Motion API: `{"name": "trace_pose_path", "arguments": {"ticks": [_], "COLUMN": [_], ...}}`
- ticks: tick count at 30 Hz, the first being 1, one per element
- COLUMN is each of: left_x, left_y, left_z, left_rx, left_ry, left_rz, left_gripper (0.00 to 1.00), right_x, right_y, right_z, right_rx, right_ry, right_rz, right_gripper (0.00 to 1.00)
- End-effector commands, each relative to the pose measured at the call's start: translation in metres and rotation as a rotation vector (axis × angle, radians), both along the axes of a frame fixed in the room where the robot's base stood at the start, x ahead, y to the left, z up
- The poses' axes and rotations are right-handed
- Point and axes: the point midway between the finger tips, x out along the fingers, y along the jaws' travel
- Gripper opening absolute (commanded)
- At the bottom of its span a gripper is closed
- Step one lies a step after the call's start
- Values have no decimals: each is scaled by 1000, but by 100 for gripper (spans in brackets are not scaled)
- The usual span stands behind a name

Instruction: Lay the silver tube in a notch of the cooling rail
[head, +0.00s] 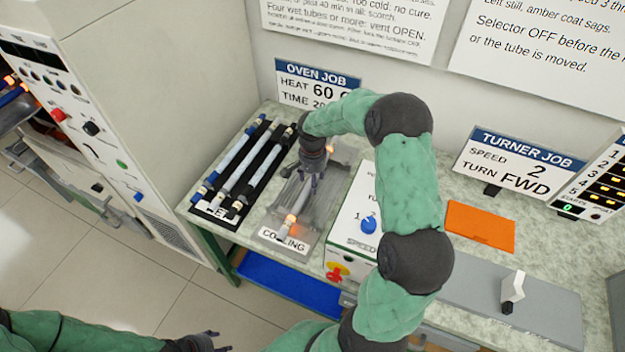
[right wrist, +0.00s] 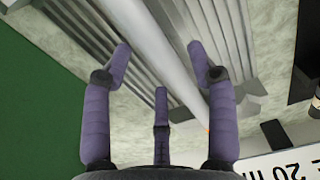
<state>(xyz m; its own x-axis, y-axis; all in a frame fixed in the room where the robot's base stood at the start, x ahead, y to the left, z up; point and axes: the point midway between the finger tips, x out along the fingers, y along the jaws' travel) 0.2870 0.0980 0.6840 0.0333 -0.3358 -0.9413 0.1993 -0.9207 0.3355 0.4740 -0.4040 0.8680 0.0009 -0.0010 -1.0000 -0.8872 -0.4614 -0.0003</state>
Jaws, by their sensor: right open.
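The silver tube (right wrist: 158,40) lies lengthwise along the grooves of the grey cooling rail (right wrist: 228,50) in the right wrist view; how deep it sits in a notch I cannot tell. In the head view the rail (head: 268,234) stands behind the COOLING label, and the tube (head: 297,207) shows a glowing orange end, its middle hidden by my gripper. My right gripper (head: 316,182) is above the rail. In the right wrist view its fingers (right wrist: 158,50) are open, one on each side of the tube. My left gripper (head: 213,342) is low at the bottom left, empty, its fingers apart.
A black rack (head: 199,208) with several blue-ended tubes stands left of the rail. A white turner box (head: 350,222) with a blue knob is close on the right. The oven cabinet (head: 150,110) rises at left. An orange mat (head: 480,226) lies farther right.

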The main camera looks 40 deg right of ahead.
Motion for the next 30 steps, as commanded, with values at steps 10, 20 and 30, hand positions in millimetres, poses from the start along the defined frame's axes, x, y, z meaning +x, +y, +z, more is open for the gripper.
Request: {"name": "trace_pose_path", "arguments": {"ticks": [10, 20, 30], "left_x": [0, 0, 0], "left_y": [0, 0, 0], "left_z": [20, 29, 29], "left_rx": [0, 0, 0], "left_ry": [0, 0, 0], "left_rz": [0, 0, 0], "left_gripper": [51, 51, 51], "right_x": [1, 0, 0], "right_y": [0, 0, 0], "right_z": [71, 111, 114], "right_rx": [-2, -1, 0], "right_ry": [-5, -2, -1], "right_rz": [0, 1, 1], "right_gripper": [58, 58, 58]}}
